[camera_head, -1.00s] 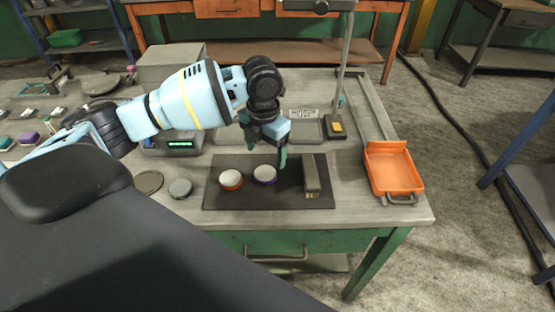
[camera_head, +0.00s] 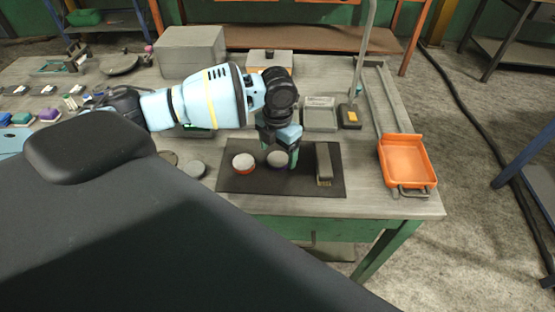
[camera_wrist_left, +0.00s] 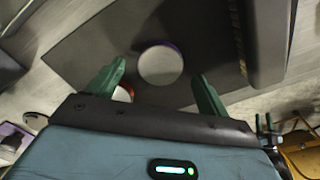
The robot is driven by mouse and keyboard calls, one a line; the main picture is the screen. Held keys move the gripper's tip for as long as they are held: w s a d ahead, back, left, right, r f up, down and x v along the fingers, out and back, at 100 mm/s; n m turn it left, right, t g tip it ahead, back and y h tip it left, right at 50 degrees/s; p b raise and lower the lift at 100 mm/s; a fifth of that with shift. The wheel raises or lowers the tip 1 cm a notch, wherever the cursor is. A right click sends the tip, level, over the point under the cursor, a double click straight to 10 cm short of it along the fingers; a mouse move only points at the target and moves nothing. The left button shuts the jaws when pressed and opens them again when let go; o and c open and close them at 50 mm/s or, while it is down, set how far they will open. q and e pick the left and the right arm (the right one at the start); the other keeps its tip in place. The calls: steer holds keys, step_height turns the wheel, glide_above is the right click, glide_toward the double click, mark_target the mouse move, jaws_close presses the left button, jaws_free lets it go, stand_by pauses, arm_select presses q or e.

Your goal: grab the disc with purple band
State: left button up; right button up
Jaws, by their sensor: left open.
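The disc with the purple band (camera_head: 278,159) lies on a dark mat (camera_head: 285,187), its pale top up. In the left wrist view this disc (camera_wrist_left: 160,65) shows its purple edge just beyond and between the fingertips. My left gripper (camera_head: 281,156) is open above the disc, its green fingers pointing down. In the left wrist view the open fingers of the left gripper (camera_wrist_left: 160,78) stand on either side, apart from the disc. A disc with a red-orange band (camera_head: 244,163) lies to its left, partly hidden by a finger in the wrist view.
A brush-like grey block (camera_head: 324,163) lies on the mat right of the purple-banded disc. An orange tray (camera_head: 407,160) sits at the table's right end. A grey disc (camera_head: 192,170) lies left of the mat. A lamp-like post (camera_head: 362,60) stands behind.

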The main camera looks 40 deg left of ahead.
mark_target(278, 159)
arm_select(q)
steer(key=shift+f, duration=0.85)
steer(key=c, duration=1.3)
steer(key=shift+r, duration=0.1)
step_height(278, 159, up, 10)
steer(key=shift+f, duration=0.1)
